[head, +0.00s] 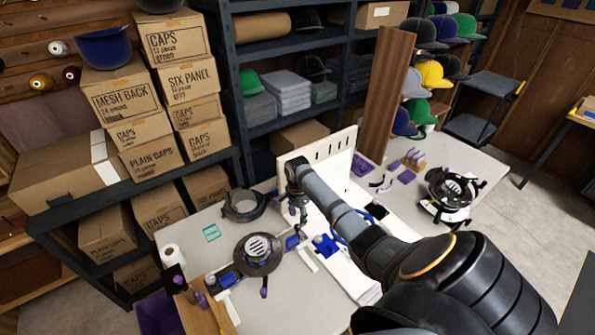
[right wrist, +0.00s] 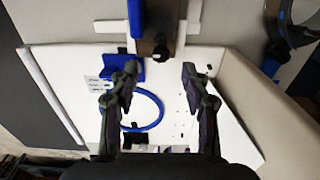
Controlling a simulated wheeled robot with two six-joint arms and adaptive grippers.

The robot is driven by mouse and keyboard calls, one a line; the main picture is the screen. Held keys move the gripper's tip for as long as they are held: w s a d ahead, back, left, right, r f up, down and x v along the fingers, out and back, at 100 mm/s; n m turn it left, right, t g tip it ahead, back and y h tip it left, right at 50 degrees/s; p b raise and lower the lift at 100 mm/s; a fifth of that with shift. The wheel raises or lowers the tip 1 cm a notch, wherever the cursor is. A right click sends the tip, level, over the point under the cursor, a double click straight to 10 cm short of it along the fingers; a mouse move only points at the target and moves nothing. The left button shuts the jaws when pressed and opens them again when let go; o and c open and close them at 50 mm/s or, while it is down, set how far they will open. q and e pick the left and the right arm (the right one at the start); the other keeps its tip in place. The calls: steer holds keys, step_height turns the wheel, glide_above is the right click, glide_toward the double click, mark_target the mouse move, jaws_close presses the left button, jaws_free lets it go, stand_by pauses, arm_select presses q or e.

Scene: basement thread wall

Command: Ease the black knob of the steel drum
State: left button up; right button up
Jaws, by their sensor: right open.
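My right gripper (head: 297,212) reaches over the workbench and points down, with its fingers apart. In the right wrist view its open fingers (right wrist: 160,80) frame an empty gap. A dark block with a small dark knob-like part (right wrist: 160,46) lies just beyond the fingertips, not touched by them. I cannot tell if this is the task's black knob. A round dark housing with a slotted grey disc (head: 258,247) stands left of the gripper; I cannot tell if it is the steel drum. My left gripper is not in view.
A white upright panel (head: 335,150) stands behind the gripper. A dark ring (head: 244,205) and a black-and-white round machine (head: 452,186) stand on the grey bench (head: 200,238). A blue ring (right wrist: 150,113) lies below the fingers. Boxes fill the shelf at left.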

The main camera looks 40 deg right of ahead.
mark_target(297, 226)
step_height(297, 226, down, 5)
steer(key=shift+r, duration=0.1)
jaws_close()
stand_by(0.4)
